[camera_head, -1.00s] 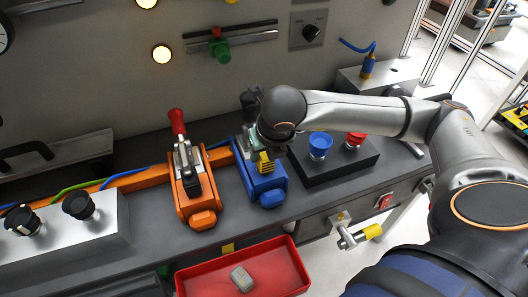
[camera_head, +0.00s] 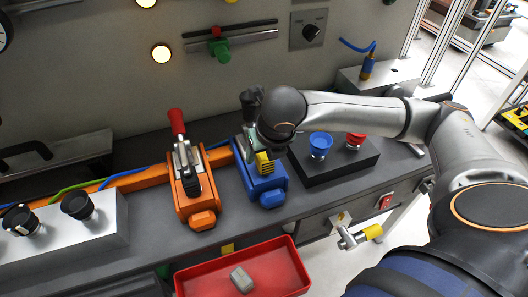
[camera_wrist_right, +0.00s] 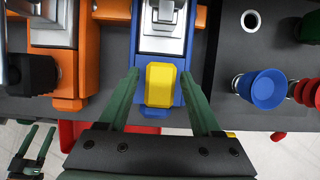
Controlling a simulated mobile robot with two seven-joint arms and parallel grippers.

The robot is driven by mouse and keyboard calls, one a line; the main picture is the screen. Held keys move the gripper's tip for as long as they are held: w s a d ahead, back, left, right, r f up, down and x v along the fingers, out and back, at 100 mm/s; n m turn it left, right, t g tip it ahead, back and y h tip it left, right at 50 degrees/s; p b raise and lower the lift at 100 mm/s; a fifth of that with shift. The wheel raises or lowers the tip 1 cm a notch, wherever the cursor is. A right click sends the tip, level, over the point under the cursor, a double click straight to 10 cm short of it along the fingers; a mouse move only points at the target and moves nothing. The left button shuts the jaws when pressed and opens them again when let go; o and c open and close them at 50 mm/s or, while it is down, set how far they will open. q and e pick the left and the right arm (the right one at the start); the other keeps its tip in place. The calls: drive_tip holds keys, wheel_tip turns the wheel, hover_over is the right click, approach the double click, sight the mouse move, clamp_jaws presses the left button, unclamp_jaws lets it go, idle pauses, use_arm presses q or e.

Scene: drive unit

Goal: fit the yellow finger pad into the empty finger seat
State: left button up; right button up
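The yellow finger pad (camera_head: 265,162) is at the front part of the blue clamp (camera_head: 262,182), above its blue front block (camera_head: 272,199). In the right wrist view the pad (camera_wrist_right: 159,85) lies between my right gripper's green fingers (camera_wrist_right: 163,92), with a gap on each side. That gripper (camera_head: 265,149) is open around the pad, low over the blue clamp. The pad covers what is beneath it, so I cannot tell how deep it sits. My left gripper (camera_wrist_right: 35,150) shows open and empty at the lower left of the right wrist view.
An orange clamp (camera_head: 190,190) with a red handle (camera_head: 176,122) stands left of the blue one. A black block (camera_head: 330,165) with blue and red sockets is to the right. A red tray (camera_head: 200,285) with a grey piece (camera_head: 241,279) is below the bench front.

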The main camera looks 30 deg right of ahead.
drive_tip(key=shift+o, duration=0.7)
